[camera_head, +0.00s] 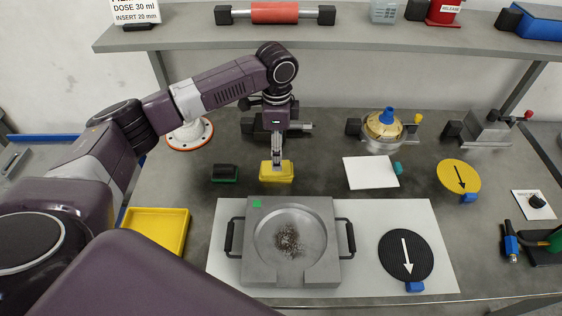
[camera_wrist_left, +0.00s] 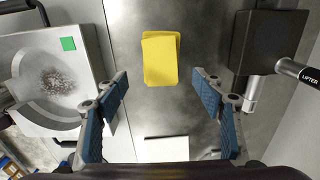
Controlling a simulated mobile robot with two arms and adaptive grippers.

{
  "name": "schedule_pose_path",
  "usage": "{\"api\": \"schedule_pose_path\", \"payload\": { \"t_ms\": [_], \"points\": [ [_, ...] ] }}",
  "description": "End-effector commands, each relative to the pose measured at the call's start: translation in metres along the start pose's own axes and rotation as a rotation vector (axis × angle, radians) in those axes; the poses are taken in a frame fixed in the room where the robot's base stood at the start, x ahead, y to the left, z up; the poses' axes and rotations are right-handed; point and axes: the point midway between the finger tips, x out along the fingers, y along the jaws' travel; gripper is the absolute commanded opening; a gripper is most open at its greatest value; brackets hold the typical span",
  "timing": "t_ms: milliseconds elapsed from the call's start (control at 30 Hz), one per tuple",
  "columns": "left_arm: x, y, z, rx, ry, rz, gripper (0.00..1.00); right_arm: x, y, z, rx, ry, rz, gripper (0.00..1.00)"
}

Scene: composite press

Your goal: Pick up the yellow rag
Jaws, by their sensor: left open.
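The yellow rag (camera_head: 268,174) is a small folded block on the grey table, behind the round-dished metal mould. It also shows in the left wrist view (camera_wrist_left: 161,59), at the upper middle, as a stacked yellow rectangle. My left gripper (camera_head: 277,160) points down over the rag in the head view and hides part of it. In the left wrist view its two blue-padded fingers (camera_wrist_left: 163,95) are wide apart with nothing between them, and the rag lies beyond the fingertips. My right gripper is not in view.
The metal mould (camera_head: 318,212) with dark grains stands on a white mat in front of the rag. A black-and-green block (camera_head: 224,173) lies left of the rag. A dark device (camera_wrist_left: 265,43) marked LIFTER stands behind it. A white sheet (camera_head: 365,173) lies to the right.

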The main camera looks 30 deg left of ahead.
Motion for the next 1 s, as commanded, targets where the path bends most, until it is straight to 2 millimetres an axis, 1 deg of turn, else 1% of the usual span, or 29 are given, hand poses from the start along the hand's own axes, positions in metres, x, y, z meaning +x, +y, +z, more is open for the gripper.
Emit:
{"api": "schedule_pose_path", "payload": {
  "t_ms": [33,133,300,433,600,733,767,1000],
  "points": [
    [0.005,0.0,0.001,-0.001,-0.001,0.002,0.62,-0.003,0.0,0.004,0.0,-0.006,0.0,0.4],
    [0.016,0.0,0.001,0.0,-0.002,0.003,0.62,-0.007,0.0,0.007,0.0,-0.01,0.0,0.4],
    [0.039,-0.003,0.004,-0.001,-0.003,0.004,0.62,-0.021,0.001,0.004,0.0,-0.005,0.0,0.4],
    [0.057,-0.003,0.004,0.001,-0.001,0.002,0.62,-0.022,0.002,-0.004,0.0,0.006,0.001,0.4],
    [0.065,-0.004,0.004,0.001,0.0,0.0,0.62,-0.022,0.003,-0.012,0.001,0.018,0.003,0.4],
    [0.064,-0.004,0.004,0.001,0.0,0.0,0.62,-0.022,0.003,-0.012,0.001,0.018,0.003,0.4],
    [0.064,-0.004,0.004,0.001,0.0,0.0,0.6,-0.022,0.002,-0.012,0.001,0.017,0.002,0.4],
    [0.064,-0.004,0.004,0.001,0.0,0.0,0.34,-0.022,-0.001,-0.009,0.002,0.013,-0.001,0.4]
  ]
}}
